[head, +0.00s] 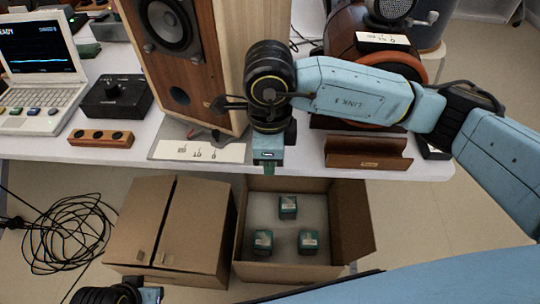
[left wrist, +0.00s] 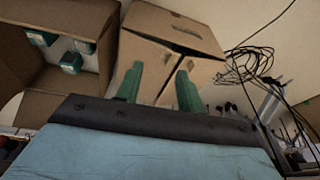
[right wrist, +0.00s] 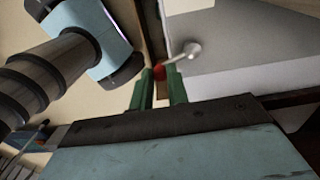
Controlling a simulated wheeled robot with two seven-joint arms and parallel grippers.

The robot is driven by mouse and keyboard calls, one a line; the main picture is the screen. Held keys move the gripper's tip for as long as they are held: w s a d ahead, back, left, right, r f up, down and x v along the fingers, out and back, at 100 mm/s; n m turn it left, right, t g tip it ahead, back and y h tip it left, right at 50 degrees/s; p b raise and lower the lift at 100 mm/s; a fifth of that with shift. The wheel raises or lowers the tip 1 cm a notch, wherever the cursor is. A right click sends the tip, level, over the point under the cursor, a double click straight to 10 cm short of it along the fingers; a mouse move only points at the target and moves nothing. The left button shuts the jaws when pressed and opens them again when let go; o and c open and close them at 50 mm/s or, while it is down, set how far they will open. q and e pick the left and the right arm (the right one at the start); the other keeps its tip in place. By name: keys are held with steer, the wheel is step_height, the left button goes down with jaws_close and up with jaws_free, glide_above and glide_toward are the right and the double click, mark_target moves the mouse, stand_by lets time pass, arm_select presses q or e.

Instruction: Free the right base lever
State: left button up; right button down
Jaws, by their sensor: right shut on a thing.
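The wooden speaker (head: 200,65) stands upright on the white table. My right gripper (head: 268,168) is at the speaker's lower front right corner, pointing down. In the right wrist view, its green fingers (right wrist: 159,82) are shut on the red tip (right wrist: 159,72) of a small lever with a silver rod and round end (right wrist: 190,50), beside a grey plate (right wrist: 225,70). In the head view my gripper hides this lever. Another dark lever with some red (head: 207,133) shows at the speaker's front. My left gripper (left wrist: 158,85) is open and empty, above the floor boxes.
An open carton (head: 350,225) holds three green blocks; a closed carton (head: 165,230) stands beside it. A cable coil (head: 70,235) lies on the floor. A laptop (head: 40,75), black box (head: 115,97) and brown holder (head: 365,152) are on the table.

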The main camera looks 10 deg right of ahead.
arm_select(q)
steer(key=shift+w, duration=0.1)
steer(key=shift+w+a+r, duration=0.1)
steer(key=shift+w+a, duration=0.05)
arm_select(e)
steer(key=c, duration=1.4)
jaws_free()
steer(key=shift+o, duration=0.2)
steer(key=shift+r, duration=0.1)
